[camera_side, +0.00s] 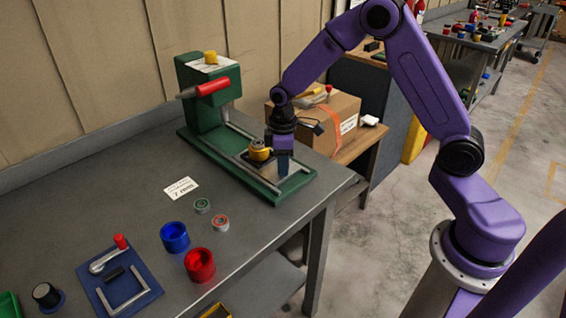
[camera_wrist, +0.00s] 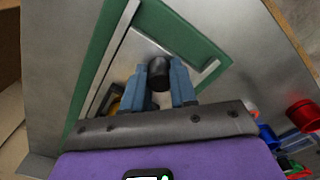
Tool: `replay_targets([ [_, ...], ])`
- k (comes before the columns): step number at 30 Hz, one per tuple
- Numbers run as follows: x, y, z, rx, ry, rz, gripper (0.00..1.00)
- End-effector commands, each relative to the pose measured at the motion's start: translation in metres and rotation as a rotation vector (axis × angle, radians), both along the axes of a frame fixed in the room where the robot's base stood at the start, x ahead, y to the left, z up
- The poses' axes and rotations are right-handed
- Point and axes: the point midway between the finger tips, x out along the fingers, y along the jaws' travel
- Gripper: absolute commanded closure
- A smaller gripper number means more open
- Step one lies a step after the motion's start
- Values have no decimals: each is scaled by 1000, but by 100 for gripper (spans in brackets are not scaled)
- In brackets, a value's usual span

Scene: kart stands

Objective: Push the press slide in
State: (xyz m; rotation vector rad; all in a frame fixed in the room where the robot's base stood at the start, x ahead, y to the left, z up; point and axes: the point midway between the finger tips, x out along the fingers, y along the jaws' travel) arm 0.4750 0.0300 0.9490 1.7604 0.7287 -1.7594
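The green press (camera_side: 206,105) stands at the back of the bench, with a red lever (camera_side: 212,87) and a yellow cap on top. Its green base (camera_side: 215,147) carries two metal rails running toward the front right. The dark slide (camera_side: 251,162) sits near the outer end of the rails, away from the press head, with a yellow and black round part (camera_side: 259,150) on it. My gripper (camera_side: 284,165) points down at the slide's outer end. In the wrist view, my gripper's blue fingers (camera_wrist: 159,82) close on both sides of a black knob (camera_wrist: 158,68). The side view hides the knob.
On the bench are a white label (camera_side: 181,188), two small rings (camera_side: 203,205), a blue cup (camera_side: 174,237), a red cup (camera_side: 199,265) and a blue fixture (camera_side: 120,280). A cardboard box (camera_side: 340,125) stands behind my gripper. The bench's right edge is near the base.

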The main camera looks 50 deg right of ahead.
Motion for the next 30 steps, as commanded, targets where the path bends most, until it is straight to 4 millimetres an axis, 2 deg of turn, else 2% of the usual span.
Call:
replay_targets([
  [8,2,0,0,0,0,0,100],
  [13,15,1,0,0,1,0,100],
  [30,112,1,0,1,-2,0,100],
])
